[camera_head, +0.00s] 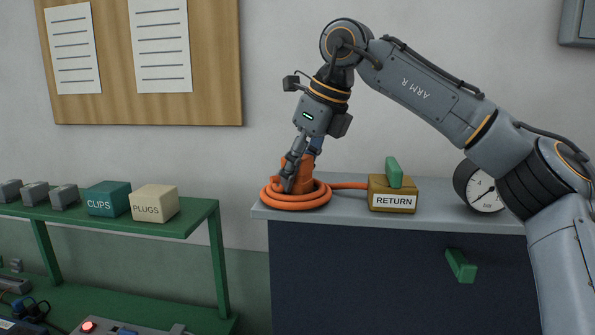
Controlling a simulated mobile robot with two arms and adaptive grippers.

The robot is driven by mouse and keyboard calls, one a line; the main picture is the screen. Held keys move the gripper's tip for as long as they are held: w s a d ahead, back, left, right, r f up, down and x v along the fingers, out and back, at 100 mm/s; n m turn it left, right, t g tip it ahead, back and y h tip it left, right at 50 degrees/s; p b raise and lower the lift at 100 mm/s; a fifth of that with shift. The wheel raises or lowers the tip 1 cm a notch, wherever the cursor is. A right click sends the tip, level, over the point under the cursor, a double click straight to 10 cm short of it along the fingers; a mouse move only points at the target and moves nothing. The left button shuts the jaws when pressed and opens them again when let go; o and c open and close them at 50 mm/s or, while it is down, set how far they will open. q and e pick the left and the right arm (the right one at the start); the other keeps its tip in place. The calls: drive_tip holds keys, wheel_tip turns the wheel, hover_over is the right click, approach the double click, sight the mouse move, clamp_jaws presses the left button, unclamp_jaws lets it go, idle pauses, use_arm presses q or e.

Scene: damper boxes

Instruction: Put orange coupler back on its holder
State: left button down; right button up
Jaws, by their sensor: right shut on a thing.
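My right gripper (291,176) reaches down from above, at the orange hose coil on the counter. It is shut on the orange coupler (307,168), which stands about upright within the coil. The gripper's fingers cover the coupler's left side, and its lower end is hidden by the coil. A small blue part shows at the coupler's top, partly behind the gripper. The orange hose (296,204) lies coiled on the counter and runs right to a yellow-brown box marked RETURN (380,201). I cannot tell which part is the holder. My left gripper is not in view.
A green handle (394,172) stands on the RETURN box. A round gauge (485,194) sits further right, partly behind my right arm. A green block (461,266) juts from the dark cabinet front. A green shelf (190,221) at left bears CLIPS and PLUGS boxes.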

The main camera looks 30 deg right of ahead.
drive_tip(key=shift+f, duration=0.15)
drive_tip(key=o, duration=1.4)
drive_tip(key=shift+s, duration=0.1)
drive_tip(key=shift+c, duration=0.2)
drive_tip(key=v, duration=1.2)
